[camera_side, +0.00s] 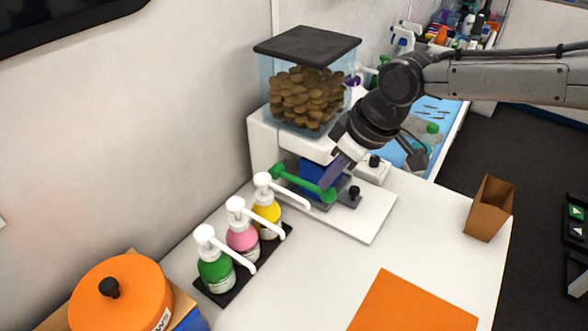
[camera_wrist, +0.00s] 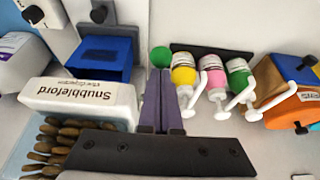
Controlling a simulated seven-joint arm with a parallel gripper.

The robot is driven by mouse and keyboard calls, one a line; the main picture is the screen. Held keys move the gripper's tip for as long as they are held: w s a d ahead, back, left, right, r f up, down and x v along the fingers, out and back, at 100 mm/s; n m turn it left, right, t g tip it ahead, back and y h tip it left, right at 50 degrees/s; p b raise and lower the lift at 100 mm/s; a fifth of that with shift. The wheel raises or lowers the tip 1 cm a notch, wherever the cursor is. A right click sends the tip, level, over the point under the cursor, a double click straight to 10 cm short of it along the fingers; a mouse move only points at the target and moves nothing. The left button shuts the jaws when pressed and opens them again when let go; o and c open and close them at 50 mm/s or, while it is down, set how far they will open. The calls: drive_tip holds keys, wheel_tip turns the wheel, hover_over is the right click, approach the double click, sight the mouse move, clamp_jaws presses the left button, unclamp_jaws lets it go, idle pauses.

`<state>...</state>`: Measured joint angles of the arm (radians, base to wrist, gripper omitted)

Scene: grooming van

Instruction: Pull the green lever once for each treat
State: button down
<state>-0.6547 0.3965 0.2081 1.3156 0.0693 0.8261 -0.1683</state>
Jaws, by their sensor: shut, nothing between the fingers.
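A treat dispenser has a white body (camera_side: 262,140) and a clear hopper (camera_side: 308,98) of brown treats under a black lid. Its green lever (camera_side: 300,182) runs across the front, with a rounded knob at each end. In the wrist view one green knob (camera_wrist: 160,57) shows just beyond my fingertips. A blue box (camera_wrist: 103,55) sits below the dispenser's front.
Green, pink and yellow pump bottles (camera_side: 241,240) stand on a black tray left of the lever. An orange lidded tub (camera_side: 120,295) is front left. A brown open box (camera_side: 489,207) and an orange mat (camera_side: 415,305) lie to the right. Between them the white table is clear.

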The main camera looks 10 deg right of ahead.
sight(330, 189)
drive_tip(key=shift+r, duration=2.05)
drive_tip(key=shift+f, duration=3.55)
drive_tip(key=shift+r, duration=0.1)
drive_tip(key=shift+r, duration=3.4)
